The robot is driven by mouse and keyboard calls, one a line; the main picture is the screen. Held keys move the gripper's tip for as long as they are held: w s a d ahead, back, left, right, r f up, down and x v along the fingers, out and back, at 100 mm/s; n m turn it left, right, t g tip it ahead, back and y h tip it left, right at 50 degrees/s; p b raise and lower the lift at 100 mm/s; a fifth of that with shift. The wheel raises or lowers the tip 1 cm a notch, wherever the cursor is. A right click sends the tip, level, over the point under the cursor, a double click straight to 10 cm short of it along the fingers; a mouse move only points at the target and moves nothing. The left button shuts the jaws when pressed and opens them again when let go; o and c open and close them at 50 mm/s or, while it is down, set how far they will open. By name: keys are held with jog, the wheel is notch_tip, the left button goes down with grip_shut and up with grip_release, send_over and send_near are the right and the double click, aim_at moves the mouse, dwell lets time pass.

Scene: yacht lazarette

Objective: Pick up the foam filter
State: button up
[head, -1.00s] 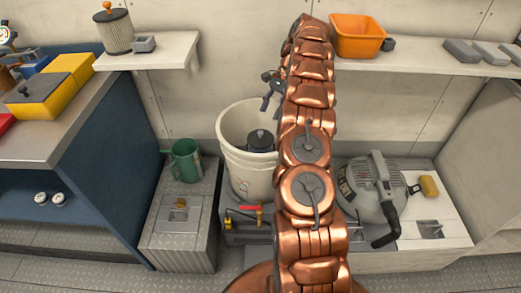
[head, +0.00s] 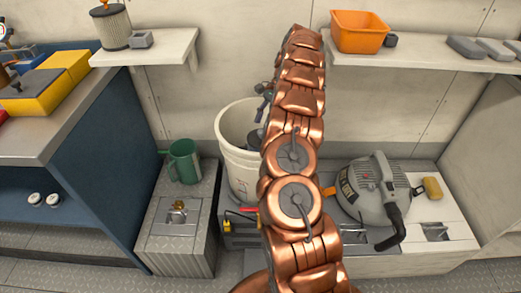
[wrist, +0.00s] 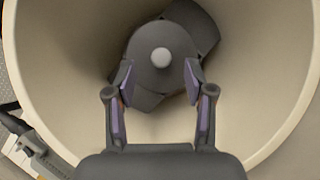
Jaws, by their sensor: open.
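A dark grey round body with a paler knob, which looks like the foam filter (wrist: 160,40), sits inside the cream bucket (wrist: 245,100). In the head view the filter (head: 255,137) shows only partly, beside my arm, in the bucket (head: 240,178). In the wrist view a dark blocky part shows behind and beneath the round body. My gripper (wrist: 160,75) is open over the bucket mouth, its two purple-padded fingers on either side of the filter's near part. I cannot tell whether they touch it. In the head view my arm hides most of the gripper (head: 264,95).
A green mug (head: 184,161) stands on a metal locker left of the bucket. A grey machine with a hose (head: 375,190) and a yellow sponge (head: 432,188) are at right. Shelves above hold a pleated cartridge (head: 112,28) and an orange bin (head: 359,32).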

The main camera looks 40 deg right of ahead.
jog(key=shift+x, duration=1.25)
jog(key=shift+w, duration=0.1)
jog(key=shift+c, duration=0.3)
grip_shut()
